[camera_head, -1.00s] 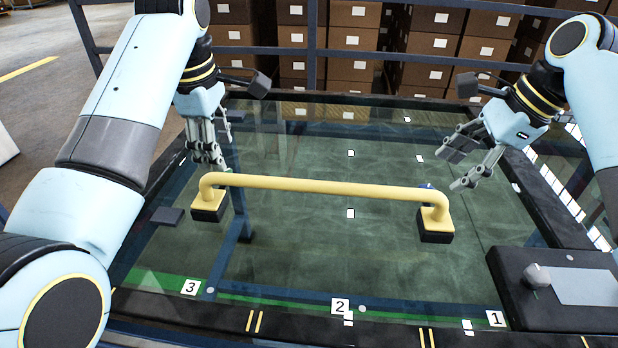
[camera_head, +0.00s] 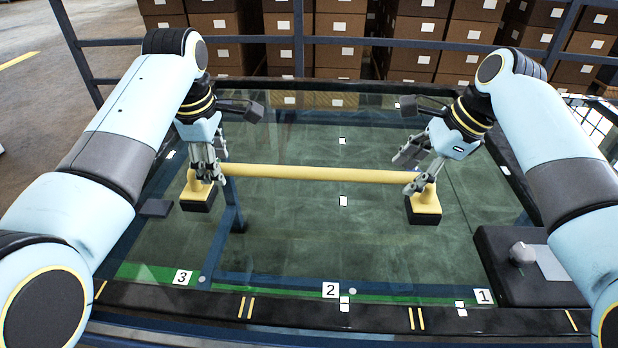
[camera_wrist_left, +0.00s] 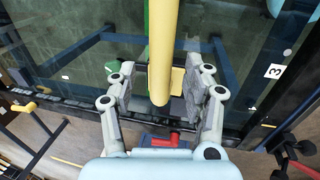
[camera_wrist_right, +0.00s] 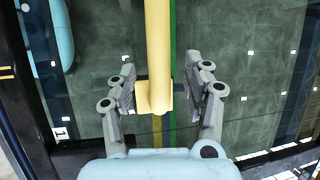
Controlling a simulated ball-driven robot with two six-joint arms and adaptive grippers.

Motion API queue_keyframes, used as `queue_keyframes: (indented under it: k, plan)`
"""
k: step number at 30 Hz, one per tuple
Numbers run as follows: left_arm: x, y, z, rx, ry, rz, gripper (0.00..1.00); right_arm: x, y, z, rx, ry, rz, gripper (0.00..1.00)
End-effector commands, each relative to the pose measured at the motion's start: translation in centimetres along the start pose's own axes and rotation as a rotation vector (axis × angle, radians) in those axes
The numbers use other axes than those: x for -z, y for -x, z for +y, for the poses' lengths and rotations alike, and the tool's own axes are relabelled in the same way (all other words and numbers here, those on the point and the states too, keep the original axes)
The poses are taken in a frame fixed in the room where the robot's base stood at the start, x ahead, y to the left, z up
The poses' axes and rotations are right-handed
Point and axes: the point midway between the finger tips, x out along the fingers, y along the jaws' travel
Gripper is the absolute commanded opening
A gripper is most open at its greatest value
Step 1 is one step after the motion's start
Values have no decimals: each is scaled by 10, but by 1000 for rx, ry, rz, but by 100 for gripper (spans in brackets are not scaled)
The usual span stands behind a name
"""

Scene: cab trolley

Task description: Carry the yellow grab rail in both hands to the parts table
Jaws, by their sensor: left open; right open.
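The yellow grab rail (camera_head: 315,173) stands on two dark feet on the glass top of the trolley and runs from left to right. My left gripper (camera_head: 207,172) is at the rail's left end. In the left wrist view its open fingers (camera_wrist_left: 160,88) lie on either side of the yellow bar (camera_wrist_left: 162,50), with gaps. My right gripper (camera_head: 412,173) is at the right end. In the right wrist view its open fingers (camera_wrist_right: 157,92) straddle the bar (camera_wrist_right: 158,45) without closing on it. I cannot make out the parts table.
A dark block with a grey knob (camera_head: 522,252) sits at the right front. Labels 3 (camera_head: 183,277), 2 (camera_head: 330,290) and 1 (camera_head: 484,296) line the front edge. A blue railing (camera_head: 300,40) and stacked boxes (camera_head: 330,25) stand behind.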

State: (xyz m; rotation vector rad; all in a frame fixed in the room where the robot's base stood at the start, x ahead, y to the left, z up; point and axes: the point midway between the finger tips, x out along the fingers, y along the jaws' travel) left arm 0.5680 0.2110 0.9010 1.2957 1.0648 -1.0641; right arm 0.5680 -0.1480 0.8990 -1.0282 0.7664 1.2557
Motion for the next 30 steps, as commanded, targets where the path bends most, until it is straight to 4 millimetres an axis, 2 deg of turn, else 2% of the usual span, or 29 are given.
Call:
queue_keyframes:
  k: [6, 17, 28, 30]
  plan:
    - [0, -21, 0, 1, 0, 0, 51, 0, -21, 0, -1, 1, 0, 51]
    - [0, -24, 0, -1, 0, 0, 51, 0, -24, 0, 1, 1, 0, 51]
    - [0, -24, 0, -1, 0, 0, 2, 0, -24, 0, 1, 0, 0, 2]
    - [0, -24, 0, -1, 0, 0, 0, 0, -24, 0, 1, 0, 0, 0]
